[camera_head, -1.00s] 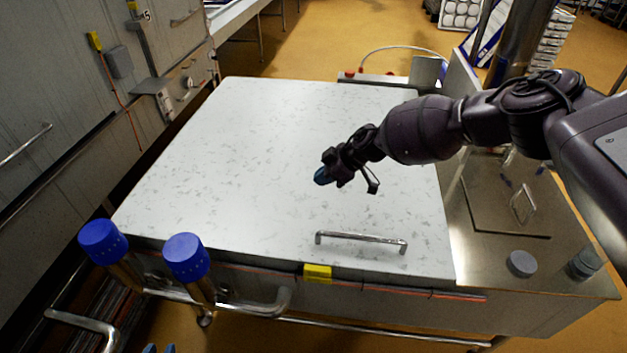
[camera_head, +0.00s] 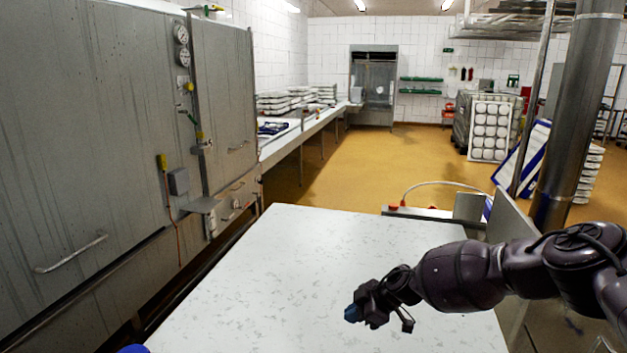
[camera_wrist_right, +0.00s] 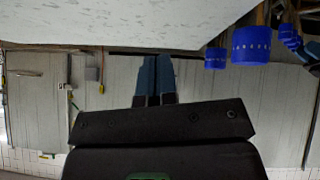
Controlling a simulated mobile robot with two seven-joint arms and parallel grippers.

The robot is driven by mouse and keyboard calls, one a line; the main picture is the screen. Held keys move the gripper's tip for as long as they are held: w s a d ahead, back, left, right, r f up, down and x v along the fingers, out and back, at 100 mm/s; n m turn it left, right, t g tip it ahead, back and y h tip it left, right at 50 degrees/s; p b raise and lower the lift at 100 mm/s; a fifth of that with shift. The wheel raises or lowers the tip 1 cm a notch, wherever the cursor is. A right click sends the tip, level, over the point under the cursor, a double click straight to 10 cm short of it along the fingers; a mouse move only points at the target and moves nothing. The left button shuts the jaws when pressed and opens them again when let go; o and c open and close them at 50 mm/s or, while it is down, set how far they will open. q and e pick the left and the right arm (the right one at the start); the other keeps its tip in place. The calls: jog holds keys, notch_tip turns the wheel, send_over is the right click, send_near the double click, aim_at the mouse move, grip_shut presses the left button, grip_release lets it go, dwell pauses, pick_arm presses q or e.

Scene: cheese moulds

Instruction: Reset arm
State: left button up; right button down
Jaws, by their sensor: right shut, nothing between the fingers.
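My left gripper is in neither view.
A grey metal cabinet wall (camera_head: 90,130) with gauges and a handle stands on the left. A long counter (camera_head: 300,135) with stacked white moulds (camera_head: 290,100) runs behind it. A steel post (camera_head: 580,110) rises at the right. Blue-capped posts (camera_wrist_right: 250,50) show in the right wrist view. Yellow floor behind is open.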

jog(key=s+a+r+n+t+y, duration=0.1)
jog(key=s+a+r+t+y, duration=0.1)
jog(key=s+a+r, duration=0.35)
jog(key=s+a+r+n+t+y, duration=0.1)
jog(key=s+a+r+t+y, duration=0.15)
jog(key=a, duration=0.55)
jog(key=s+a+r+n+t+y, duration=0.1)
jog(key=s+a+r+t+y, duration=0.1)
jog(key=s+a+r, duration=0.3)
jog(key=s+d+f+m+t+h, duration=0.25)
jog(key=d+f+m, duration=0.2)
jog(key=d, duration=0.35)
jog(key=s+d+f+m+t+h, duration=0.1)
jog(key=d+f+m+t+h, duration=0.25)
jog(key=d, duration=0.55)
jog(key=s+d+f+m+h, duration=0.2)
jog(key=d+f+m+h, duration=0.15)
jog(key=d+m, duration=0.4)
jog(key=s+d+f+m+g+h, duration=0.1)
jog(key=s+d+f+m+h, duration=0.1)
jog(key=s+d+f, duration=0.4)
jog(key=s+d+f+m+g+h, duration=0.1)
jog(key=s+d+f, duration=0.5)
jog(key=s, duration=0.6)
jog(key=shift+d+f+m+g+h, duration=0.35)
jog(key=shift+f+g+h, duration=0.35)
jog(key=shift+h, duration=0.3)
